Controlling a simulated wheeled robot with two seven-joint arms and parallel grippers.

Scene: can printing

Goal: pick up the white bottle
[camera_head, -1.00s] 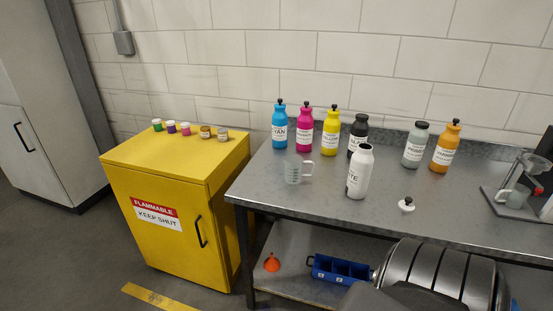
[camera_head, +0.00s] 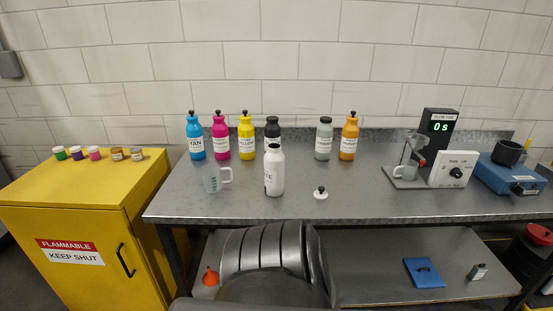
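The white bottle (camera_head: 274,172) stands upright and uncapped near the middle of the metal table (camera_head: 375,208), in front of the black bottle. Its label shows only in part at its left side. A white cap with a black knob (camera_head: 320,193) lies on the table to its right. Neither of my grippers shows in the head view.
Blue (camera_head: 195,140), magenta (camera_head: 220,138), yellow (camera_head: 246,137), black (camera_head: 272,131), grey (camera_head: 323,140) and orange (camera_head: 349,138) bottles line the back. A timer device (camera_head: 438,127) stands right. The front table area is clear.

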